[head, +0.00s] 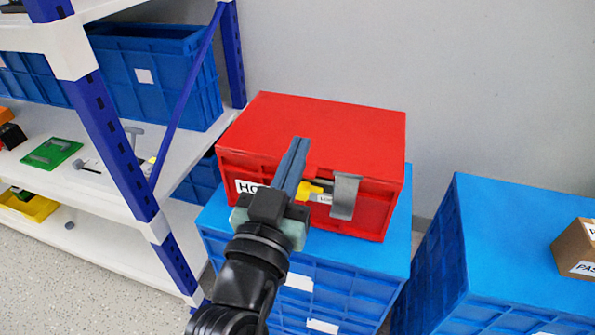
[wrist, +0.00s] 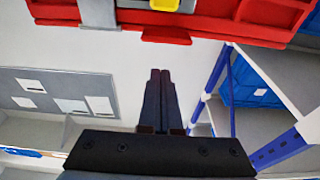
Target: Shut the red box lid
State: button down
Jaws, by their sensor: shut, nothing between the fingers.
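The red box (head: 355,214) stands on a blue crate in the head view. Its red lid (head: 325,125) lies flat across the top; I cannot tell whether a small gap is left at the front edge. A grey latch (head: 345,196) and a yellow part (head: 312,188) are on the front face. My gripper (head: 299,146) is shut and empty, its fingers overlapping the lid's front edge in the picture; contact cannot be told. In the wrist view the gripper (wrist: 160,75) points toward a red tab (wrist: 166,36) of the red box (wrist: 225,22), apart from it in the picture.
The blue crate (head: 322,285) carries the box. Another blue crate (head: 500,250) with a cardboard box (head: 578,249) on it stands at right. A white shelf with blue posts (head: 120,160) stands close at left, holding blue bins (head: 165,80). The wall behind is bare.

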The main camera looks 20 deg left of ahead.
jog(key=shift+t, duration=0.9)
jog(key=shift+s+f+b, duration=0.15)
jog(key=shift+f+b, duration=0.95)
jog(key=shift+b, duration=1.1)
jog(key=shift+s+f+b, duration=0.1)
jog(key=shift+f+b, duration=0.95)
jog(key=shift+b, duration=1.15)
jog(key=shift+f, duration=0.1)
